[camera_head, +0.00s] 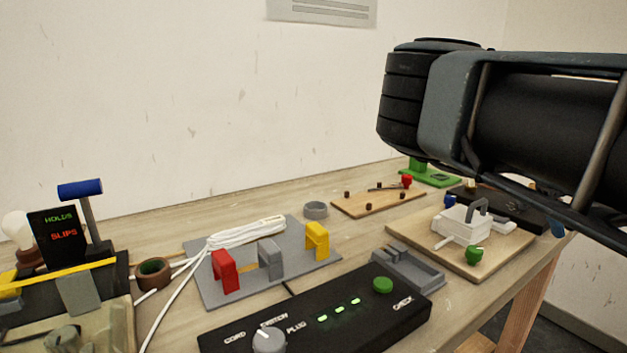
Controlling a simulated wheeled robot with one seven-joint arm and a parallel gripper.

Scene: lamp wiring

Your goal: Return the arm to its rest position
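A large black and grey part of my own arm fills the upper right of the head view, raised above the bench. My gripper's fingers do not show, so whether it is open or shut is hidden. The wooden bench (170,258) lies below the arm. On it a grey board (212,293) carries a white coiled cord (245,232) with red (224,270), grey (270,258) and yellow (317,240) clips. A black check box (300,335) in front has a green button (383,285), several lit green lights and a grey knob (268,340).
At right, a wooden board (410,235) bears a white part (462,226) and a green knob (474,254). Behind are a small pegged board (365,205) and a green board (440,178). At left stand a bulb (18,228), a black sign (58,236) and a blue-handled lever (80,188).

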